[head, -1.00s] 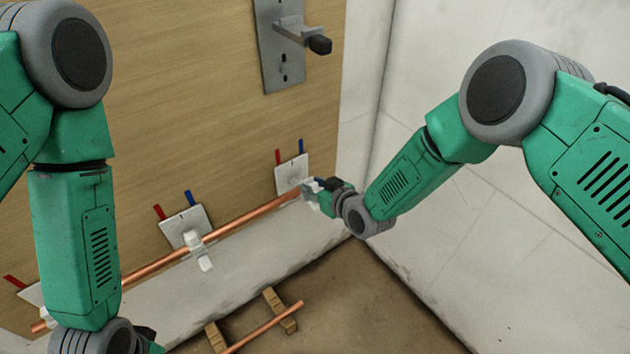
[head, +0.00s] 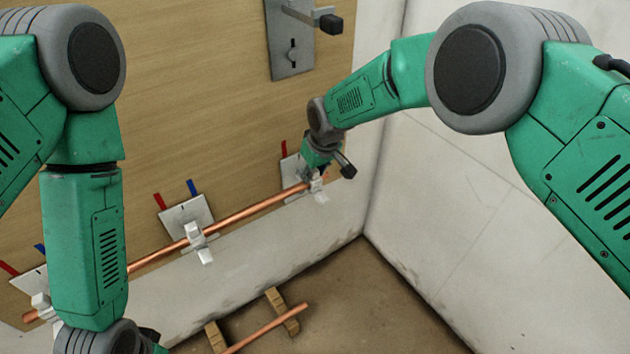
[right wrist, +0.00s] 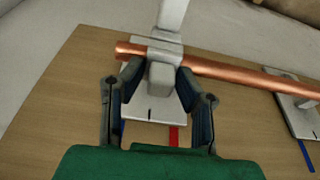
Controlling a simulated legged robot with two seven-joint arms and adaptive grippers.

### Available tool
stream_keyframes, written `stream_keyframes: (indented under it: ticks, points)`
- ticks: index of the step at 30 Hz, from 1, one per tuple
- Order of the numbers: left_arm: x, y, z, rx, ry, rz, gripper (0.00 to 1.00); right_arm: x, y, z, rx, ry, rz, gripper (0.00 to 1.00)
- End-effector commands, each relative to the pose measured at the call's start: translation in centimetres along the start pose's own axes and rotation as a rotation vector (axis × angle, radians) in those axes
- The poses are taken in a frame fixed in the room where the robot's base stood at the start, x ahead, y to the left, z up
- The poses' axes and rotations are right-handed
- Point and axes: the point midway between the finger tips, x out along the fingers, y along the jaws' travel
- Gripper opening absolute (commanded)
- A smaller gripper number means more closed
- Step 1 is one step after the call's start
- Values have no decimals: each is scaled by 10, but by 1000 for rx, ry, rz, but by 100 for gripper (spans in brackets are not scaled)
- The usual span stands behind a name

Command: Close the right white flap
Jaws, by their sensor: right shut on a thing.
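The copper pipe (head: 245,215) runs along the wooden board through several white clips. At its right end, the right white flap (head: 320,194) sticks out below the pipe, standing open; in the right wrist view the flap (right wrist: 173,15) points up, past the pipe (right wrist: 225,70). My right gripper (head: 318,175) is at this clip from above. In the right wrist view its dark fingers (right wrist: 160,88) are on either side of the clip's white block (right wrist: 160,76), shut on it. My left gripper (head: 150,338) is mostly cut off at the bottom edge; its jaws are hidden.
A middle white clip (head: 196,237) with its flap hanging out holds the pipe further left, and another clip (head: 42,305) sits at far left. A metal plate with a lever (head: 290,45) is above. A second pipe (head: 268,328) lies on wooden blocks on the floor.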

Motion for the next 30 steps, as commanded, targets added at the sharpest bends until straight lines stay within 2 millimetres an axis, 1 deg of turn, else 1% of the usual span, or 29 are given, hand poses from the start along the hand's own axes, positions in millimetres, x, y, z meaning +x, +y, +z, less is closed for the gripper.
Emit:
stream_keyframes:
  ticks: [1,7,24,25,30]
  points:
    - [8,0,0,0,0,0,40,4,-1,-3,0,-11,0,0]
    - [17,0,1,0,0,0,40,4,-1,-4,0,-72,-1,0]
    - [19,0,1,0,1,0,40,3,-1,-5,0,-98,-1,0]
    - [19,0,1,0,1,0,40,3,-1,-5,0,-98,-1,39]
    - [19,0,1,0,1,0,40,2,-1,-4,0,-100,0,40]
